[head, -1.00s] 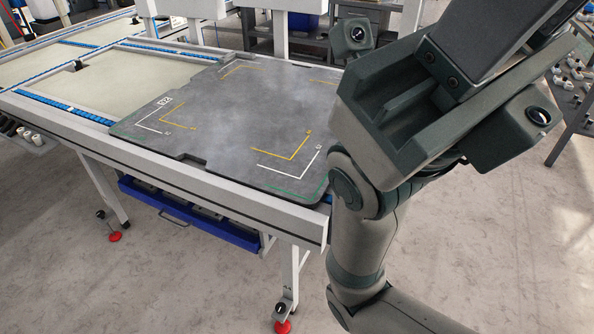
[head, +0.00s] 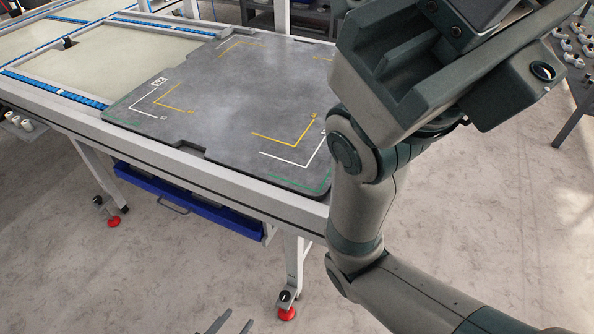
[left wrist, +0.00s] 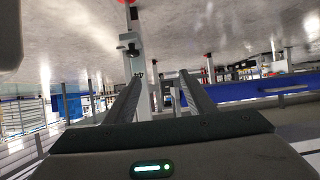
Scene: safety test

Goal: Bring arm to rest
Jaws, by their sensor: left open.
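My left gripper (head: 231,322) shows only as two fingertips at the bottom edge of the head view, above bare floor and in front of the table. It is open, with a gap between the fingers. The left wrist view also shows the gripper (left wrist: 161,80) with both fingers apart and nothing between them. The picture there is turned over, with the floor at the top. A large arm of mine (head: 360,215) fills the right of the head view, bent at the elbow and leaving at the lower right. My right gripper is not in view.
A grey plate (head: 225,100) with yellow and white corner marks lies on the conveyor table (head: 240,200). A blue drawer (head: 185,200) hangs beneath. Red-footed legs (head: 287,313) stand near the left gripper. A rack with small parts (head: 575,75) stands at right. Floor between is clear.

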